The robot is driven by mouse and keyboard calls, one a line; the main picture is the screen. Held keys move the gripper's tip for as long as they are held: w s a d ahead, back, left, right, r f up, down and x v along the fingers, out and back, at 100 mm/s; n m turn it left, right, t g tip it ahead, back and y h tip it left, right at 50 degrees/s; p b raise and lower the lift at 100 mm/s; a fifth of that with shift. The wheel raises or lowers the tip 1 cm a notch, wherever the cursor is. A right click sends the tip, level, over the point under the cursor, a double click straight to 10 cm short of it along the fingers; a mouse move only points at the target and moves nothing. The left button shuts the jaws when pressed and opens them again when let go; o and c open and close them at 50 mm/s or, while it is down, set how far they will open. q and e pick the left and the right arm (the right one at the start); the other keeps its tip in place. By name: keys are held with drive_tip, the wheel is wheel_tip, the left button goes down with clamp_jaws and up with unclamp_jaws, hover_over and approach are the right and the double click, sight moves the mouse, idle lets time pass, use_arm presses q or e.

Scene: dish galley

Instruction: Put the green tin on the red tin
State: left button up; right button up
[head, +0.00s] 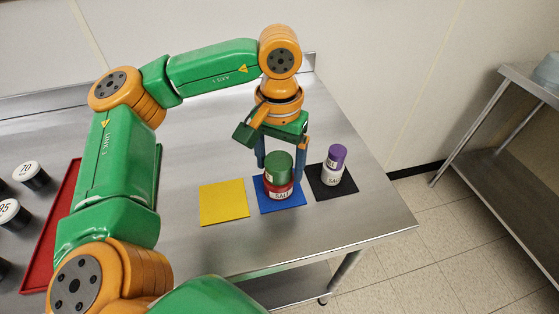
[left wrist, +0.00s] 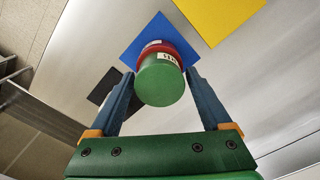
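The green tin (head: 279,163) stands upright on top of the red tin (head: 279,191), which stands on the blue mat (head: 266,207). No gap shows between the two tins. My left gripper (head: 281,172) comes down from above, with its blue fingers on either side of the green tin. In the left wrist view the green tin (left wrist: 160,84) lies between the spread fingers, with a gap at least on the right side. The red tin (left wrist: 160,49) shows only partly behind it. My right gripper is in no view.
A purple tin (head: 337,155) stands on a pale tin (head: 331,175) on the black mat (head: 345,188), close to the right. The yellow mat (head: 224,202) is empty. A red tray (head: 60,220) and several dark tins with white lids lie to the left.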

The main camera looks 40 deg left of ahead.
sight(280, 159)
use_arm(q)
drive_tip(key=shift+r, duration=0.2)
wheel_tip(280, 159, up, 7)
drive_tip(key=shift+r+p, duration=0.1)
drive_tip(key=shift+p, duration=0.45)
wheel_tip(280, 159, up, 5)
drive_tip(key=shift+s+f+p, duration=0.1)
drive_tip(key=shift+p, duration=1.1)
